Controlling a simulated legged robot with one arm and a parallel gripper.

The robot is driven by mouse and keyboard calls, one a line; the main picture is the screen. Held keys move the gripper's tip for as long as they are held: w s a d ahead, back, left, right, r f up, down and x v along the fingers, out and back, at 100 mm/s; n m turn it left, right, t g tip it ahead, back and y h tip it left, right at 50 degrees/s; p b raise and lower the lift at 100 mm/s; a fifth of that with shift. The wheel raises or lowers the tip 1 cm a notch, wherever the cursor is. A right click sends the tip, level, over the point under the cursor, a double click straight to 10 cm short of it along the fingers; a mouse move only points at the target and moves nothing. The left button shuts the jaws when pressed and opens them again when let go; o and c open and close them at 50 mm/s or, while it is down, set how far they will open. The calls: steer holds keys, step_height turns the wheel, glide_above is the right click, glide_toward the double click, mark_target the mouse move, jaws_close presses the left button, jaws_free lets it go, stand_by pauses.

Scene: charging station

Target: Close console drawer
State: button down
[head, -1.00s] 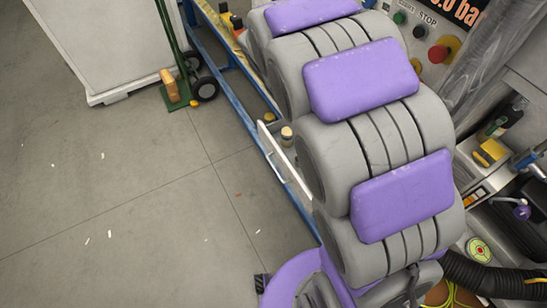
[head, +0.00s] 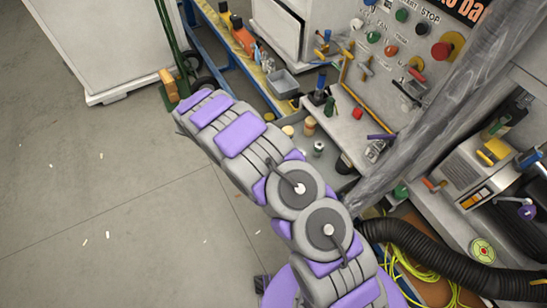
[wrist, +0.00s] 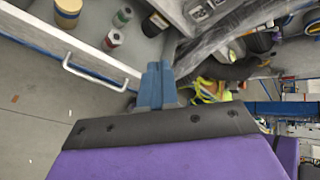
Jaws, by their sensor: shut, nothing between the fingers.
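The console drawer (wrist: 50,35) stands open in the wrist view, its white front with a bar handle (wrist: 95,73) at the upper left. My gripper (wrist: 151,84) has blue fingers, shut and empty. In the wrist view it appears just right of the handle, with a visible gap. The fingers cannot be made out in the head view.
The console (head: 425,65) has colored buttons and a worktop with small tools. A tilted grey post (head: 430,115) stands right of the drawer. A black hose (head: 415,240) and yellow cables lie at lower right. Open floor (head: 90,190) spreads on the left.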

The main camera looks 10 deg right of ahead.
steer(key=a+f+n+t, duration=0.2)
steer(key=a+f+n, duration=0.25)
steer(key=f, duration=0.35)
steer(key=a+f+n+t, duration=0.1)
steer(key=a+f+n, duration=0.35)
steer(key=f, duration=0.25)
steer(key=b+x, duration=0.1)
steer(key=x, duration=0.3)
steer(key=b+x, duration=0.1)
steer(key=x, duration=0.3)
steer(key=b+x, duration=0.2)
steer(key=x, duration=0.2)
steer(key=shift+w+d+r, duration=0.2)
steer(key=shift+w+d, duration=0.2)
steer(key=shift+w+d+r, duration=0.1)
steer(key=shift+w+d, duration=0.05)
steer(key=shift+d, duration=0.3)
steer(key=w+d, duration=0.4)
steer(key=d, duration=0.6)
steer(key=w+d, duration=0.4)
steer(key=d, duration=0.6)
steer(key=shift+d+b, duration=0.3)
steer(key=shift+b, duration=0.1)
